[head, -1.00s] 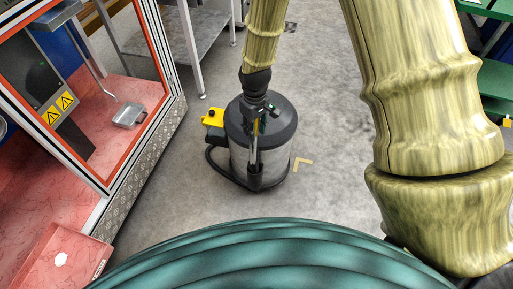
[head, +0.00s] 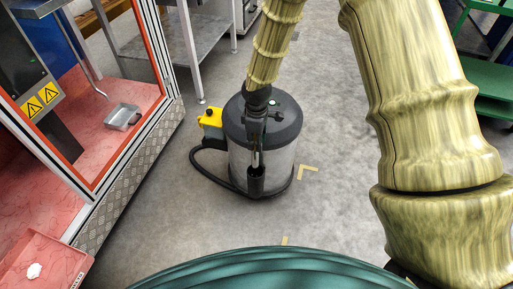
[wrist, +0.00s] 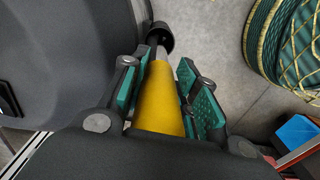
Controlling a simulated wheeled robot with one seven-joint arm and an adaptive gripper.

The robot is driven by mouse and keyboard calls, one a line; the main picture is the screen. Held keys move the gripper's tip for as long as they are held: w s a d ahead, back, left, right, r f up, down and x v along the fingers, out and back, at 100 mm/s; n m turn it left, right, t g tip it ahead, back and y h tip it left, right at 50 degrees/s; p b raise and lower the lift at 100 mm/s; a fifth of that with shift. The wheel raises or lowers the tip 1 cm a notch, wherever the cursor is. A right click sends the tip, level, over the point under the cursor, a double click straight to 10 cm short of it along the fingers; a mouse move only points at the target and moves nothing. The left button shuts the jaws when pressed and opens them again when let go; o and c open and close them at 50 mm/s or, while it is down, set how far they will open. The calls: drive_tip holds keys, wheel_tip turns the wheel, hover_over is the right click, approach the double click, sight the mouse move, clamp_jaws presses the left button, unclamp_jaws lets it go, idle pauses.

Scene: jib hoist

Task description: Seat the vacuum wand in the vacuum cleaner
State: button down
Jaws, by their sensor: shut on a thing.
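The vacuum cleaner (head: 237,165) stands on the floor: a round drum with a dark grey lid, a yellow box at its left side and a black cup-like holder (head: 256,182) low on its front. My gripper (head: 258,113) is over the lid's near edge. In the wrist view my gripper (wrist: 166,84) is shut on the yellow grip of the vacuum wand (wrist: 160,100), with teal pads on both sides. The wand's metal tube (head: 257,158) points down at the holder, and its lower end overlaps the holder's mouth. I cannot tell how deep it is.
A framed cabinet (head: 172,110) with a pink floor stands at left, with a pink tray (head: 60,255) before it. A metal table (head: 185,38) is behind. A green shelf (head: 490,85) is at right. The grey floor right of the cleaner is clear, with a yellow corner mark (head: 307,171).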

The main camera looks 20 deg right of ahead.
sight(257, 153)
drive_tip(key=shift+f, duration=0.65)
drive_tip(key=shift+f+b, duration=0.1)
drive_tip(key=shift+b, duration=0.25)
drive_tip(key=shift+f+b, duration=1.8)
drive_tip(key=shift+b, duration=0.15)
drive_tip(key=shift+f, duration=1.5)
drive_tip(key=c, duration=1)
unclamp_jaws()
drive_tip(key=shift+w+d+r, duration=0.1)
drive_tip(key=shift+c, duration=1.4)
drive_tip(key=shift+r, duration=0.15)
